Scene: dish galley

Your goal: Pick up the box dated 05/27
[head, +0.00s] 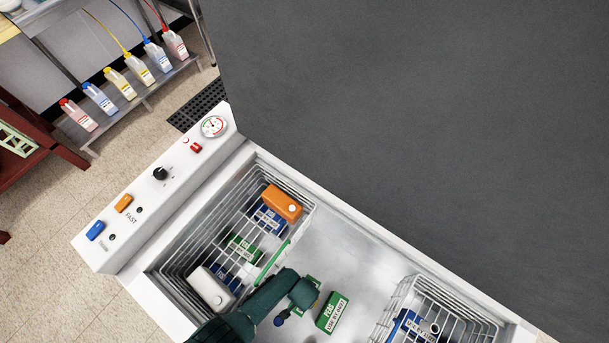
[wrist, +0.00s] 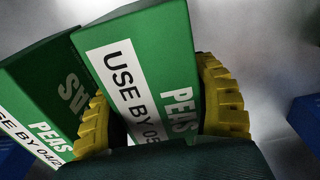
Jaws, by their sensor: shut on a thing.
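My gripper (head: 303,294) is low in the open middle of the white chest in the head view. In the wrist view its yellow fingers (wrist: 160,110) are shut on a green PEAS box (wrist: 180,60), one on each side. Its white label reads "USE BY 05"; the rest of the date is hidden by my gripper. A second green PEAS box (wrist: 40,80) is close beside it on the left, its label reading "04/2" before being cut off. In the head view a green PEAS box (head: 333,313) shows right of my gripper; the held box is mostly hidden there.
The chest floor (head: 340,250) behind my gripper is clear.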

